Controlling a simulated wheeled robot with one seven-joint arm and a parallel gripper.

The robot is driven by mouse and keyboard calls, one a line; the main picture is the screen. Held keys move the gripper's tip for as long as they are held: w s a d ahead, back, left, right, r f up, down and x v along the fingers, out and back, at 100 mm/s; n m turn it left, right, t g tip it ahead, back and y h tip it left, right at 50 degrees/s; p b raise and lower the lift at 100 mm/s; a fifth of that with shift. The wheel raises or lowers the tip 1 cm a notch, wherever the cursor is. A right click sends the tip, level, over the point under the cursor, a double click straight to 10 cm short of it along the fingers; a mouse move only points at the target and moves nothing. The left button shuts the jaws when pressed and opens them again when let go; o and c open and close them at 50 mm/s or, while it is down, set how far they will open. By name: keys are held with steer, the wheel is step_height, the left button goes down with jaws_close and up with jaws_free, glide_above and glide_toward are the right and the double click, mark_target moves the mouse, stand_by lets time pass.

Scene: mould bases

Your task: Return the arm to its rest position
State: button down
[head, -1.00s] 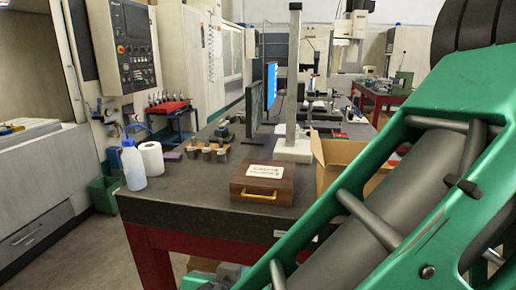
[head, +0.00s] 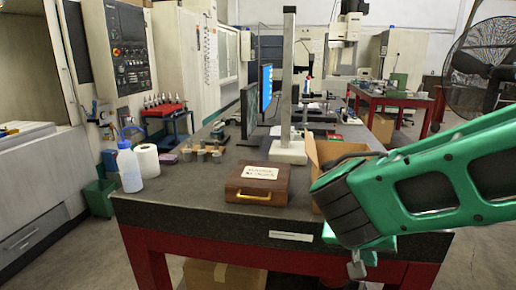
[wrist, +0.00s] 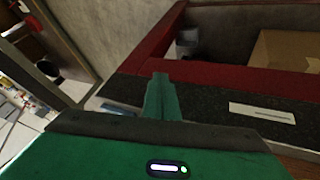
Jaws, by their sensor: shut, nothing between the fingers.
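My green arm (head: 440,185) reaches in from the right in the head view, its dark joint (head: 345,210) in front of the table's front right part. My gripper (wrist: 161,82) shows in the wrist view with its green fingers together and nothing between them. It is beside the front edge of the dark table top (wrist: 210,95), with the red table frame and floor beyond. In the head view the fingers are mostly hidden behind or below the arm's end.
A wooden case (head: 258,184) lies on the table top (head: 190,205), left of my arm. An open cardboard box (head: 318,160) stands partly behind the arm. A white bottle (head: 129,168) and paper roll (head: 147,160) stand at the left. A fan (head: 485,60) is at far right.

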steer(key=s+d+m+g+y, duration=0.1)
steer(key=s+d+g+y, duration=0.2)
steer(key=s+d, duration=1.2)
steer(key=s+y, duration=0.1)
steer(key=y, duration=0.2)
steer(key=shift+s+d+g, duration=0.3)
steer(key=shift+s+d, duration=0.05)
